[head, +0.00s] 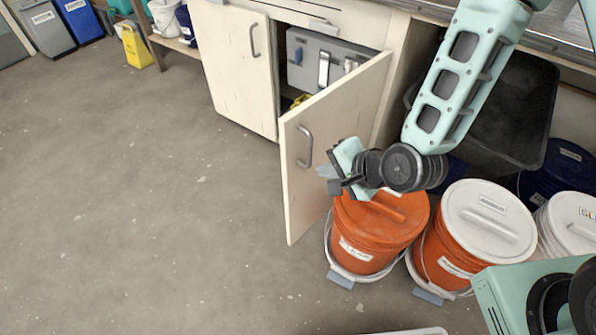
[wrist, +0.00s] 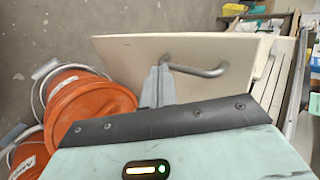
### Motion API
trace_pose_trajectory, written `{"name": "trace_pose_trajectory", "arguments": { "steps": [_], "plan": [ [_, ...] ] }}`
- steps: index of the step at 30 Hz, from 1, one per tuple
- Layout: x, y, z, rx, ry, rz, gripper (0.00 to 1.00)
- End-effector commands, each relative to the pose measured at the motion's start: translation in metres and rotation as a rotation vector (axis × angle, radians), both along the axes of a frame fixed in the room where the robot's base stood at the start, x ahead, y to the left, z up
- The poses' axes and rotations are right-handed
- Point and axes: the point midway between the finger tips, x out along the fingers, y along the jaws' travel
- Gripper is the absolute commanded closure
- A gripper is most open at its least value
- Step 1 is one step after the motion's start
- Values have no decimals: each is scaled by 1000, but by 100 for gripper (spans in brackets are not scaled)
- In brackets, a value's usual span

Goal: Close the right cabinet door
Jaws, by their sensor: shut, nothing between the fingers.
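The right cabinet door (head: 335,115) is a cream panel standing open, swung out from its hinge side at the right. Its outer face, with a grey bar handle (head: 304,146) near the free edge, faces me. In the wrist view the door (wrist: 120,55) and handle (wrist: 200,70) lie just beyond my fingers. My gripper (head: 329,179) is shut and empty in front of that outer face, to the right of and lower than the handle. In the wrist view its fingertips (wrist: 158,75) overlap one end of the handle; I cannot tell whether they touch.
An orange-lidded bucket (head: 375,235) stands below my gripper, close to the door. A white-lidded orange bucket (head: 480,230) is to its right. The left cabinet door (head: 232,65) is shut. A grey box (head: 330,58) sits inside the cabinet. The floor (head: 150,200) at left is clear.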

Motion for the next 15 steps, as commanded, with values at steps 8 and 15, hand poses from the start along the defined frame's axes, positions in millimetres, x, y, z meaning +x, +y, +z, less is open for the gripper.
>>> {"name": "trace_pose_trajectory", "arguments": {
  "steps": [8,15],
  "plan": [
    [5,5,-13,-1,-3,0,100],
    [15,18,-26,-1,2,2,100]
  ]
}}
